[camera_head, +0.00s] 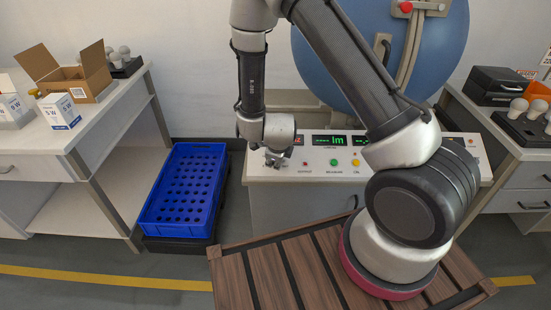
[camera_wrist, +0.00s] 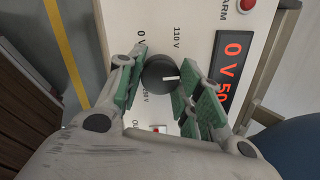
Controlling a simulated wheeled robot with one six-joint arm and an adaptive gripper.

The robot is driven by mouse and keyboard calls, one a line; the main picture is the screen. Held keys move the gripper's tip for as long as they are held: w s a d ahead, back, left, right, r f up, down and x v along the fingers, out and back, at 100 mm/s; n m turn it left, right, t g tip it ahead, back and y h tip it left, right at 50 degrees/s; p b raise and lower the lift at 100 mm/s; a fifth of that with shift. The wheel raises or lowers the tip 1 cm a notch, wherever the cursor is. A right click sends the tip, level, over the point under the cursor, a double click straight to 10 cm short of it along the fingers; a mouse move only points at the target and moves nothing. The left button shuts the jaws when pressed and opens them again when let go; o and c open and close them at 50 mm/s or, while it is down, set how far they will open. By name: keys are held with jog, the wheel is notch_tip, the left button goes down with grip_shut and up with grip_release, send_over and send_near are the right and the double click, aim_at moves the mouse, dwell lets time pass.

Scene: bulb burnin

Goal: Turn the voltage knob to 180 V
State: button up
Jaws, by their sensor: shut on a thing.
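The black voltage knob (camera_wrist: 158,72) is on the light panel in the wrist view, its white pointer line toward the right of the picture, on the display's side. Printed labels "0 V" and "110 V" stand near it; another label is partly hidden. My gripper (camera_wrist: 160,80) has its green-padded fingers on both sides of the knob and is shut on it. The red display (camera_wrist: 230,72) shows "0 V" and part of another number. In the head view my gripper (camera_head: 273,158) is at the left end of the console (camera_head: 258,173), hiding the knob.
Green displays and coloured buttons (camera_head: 333,162) lie right of my gripper on the console. A large blue sphere (camera_head: 350,50) stands behind it. A blue crate (camera_head: 150,212) is at the left. Side tables hold boxes (camera_head: 78,78) and bulbs (camera_head: 519,107).

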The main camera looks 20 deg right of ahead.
jog(key=shift+m, duration=0.4)
jog(key=o, duration=1)
jog(key=shift+o, duration=0.2)
jog(key=shift+r, duration=0.1)
jog(key=v, duration=1.1)
jog(key=shift+s+a+r, duration=0.15)
jog(key=shift+s+r, duration=0.1)
jog(key=shift+r, duration=0.05)
